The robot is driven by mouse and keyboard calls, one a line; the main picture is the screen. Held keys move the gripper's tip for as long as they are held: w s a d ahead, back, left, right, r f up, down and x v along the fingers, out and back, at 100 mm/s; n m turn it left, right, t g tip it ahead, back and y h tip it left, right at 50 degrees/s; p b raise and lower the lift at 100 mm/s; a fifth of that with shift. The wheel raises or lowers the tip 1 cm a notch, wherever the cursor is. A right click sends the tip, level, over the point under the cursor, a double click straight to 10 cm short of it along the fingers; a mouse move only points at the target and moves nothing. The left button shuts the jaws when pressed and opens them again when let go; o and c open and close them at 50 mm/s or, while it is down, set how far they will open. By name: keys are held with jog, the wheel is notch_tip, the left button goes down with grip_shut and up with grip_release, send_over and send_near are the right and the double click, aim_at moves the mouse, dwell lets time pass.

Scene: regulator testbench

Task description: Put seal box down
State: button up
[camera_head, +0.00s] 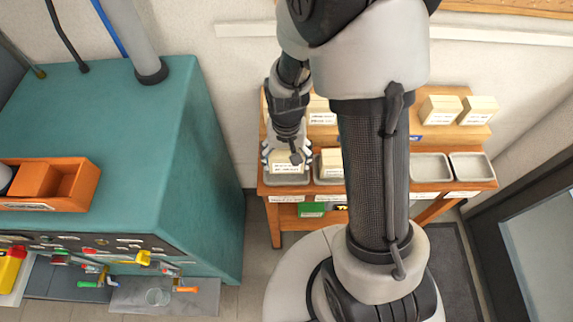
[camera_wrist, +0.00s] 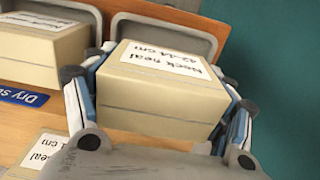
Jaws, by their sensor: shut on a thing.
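The seal box (camera_wrist: 160,88) is a cream box with a white label on top, partly readable as "Neck seal 42-44 cm". My gripper (camera_wrist: 158,95) is shut on it, with a finger on each side. In the head view my gripper (camera_head: 287,155) is over the leftmost grey tray (camera_head: 290,181) on the wooden shelf's front row, and the box (camera_head: 285,168) shows between the fingers. The box looks to be in or just above this tray; I cannot tell whether it touches the bottom. In the wrist view the tray's rim (camera_wrist: 187,33) shows behind the box.
A similar box (camera_head: 331,163) sits in the neighbouring tray to the right. Two empty grey trays (camera_head: 431,166) are farther right. More boxes (camera_head: 440,109) stand on the upper shelf. A teal bench (camera_head: 215,170) with an orange bin (camera_head: 85,185) stands to the left.

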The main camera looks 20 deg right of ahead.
aim_at(287, 166)
jog(key=shift+f+b, duration=0.4)
jog(key=shift+f, duration=1.2)
jog(key=shift+f, duration=0.1)
jog(key=shift+f, duration=0.15)
jog(key=o, duration=1.2)
notch_tip(287, 166, up, 13)
jog(key=p, duration=0.3)
jog(key=shift+f+p, duration=0.1)
jog(key=shift+p, duration=0.3)
jog(key=s+r+n+t, duration=0.3)
jog(key=s+r+t, duration=0.1)
jog(key=s+r, duration=1.1)
notch_tip(287, 166, up, 4)
jog(key=shift+r+n+t, duration=0.25)
jog(key=shift+n+t, duration=0.05)
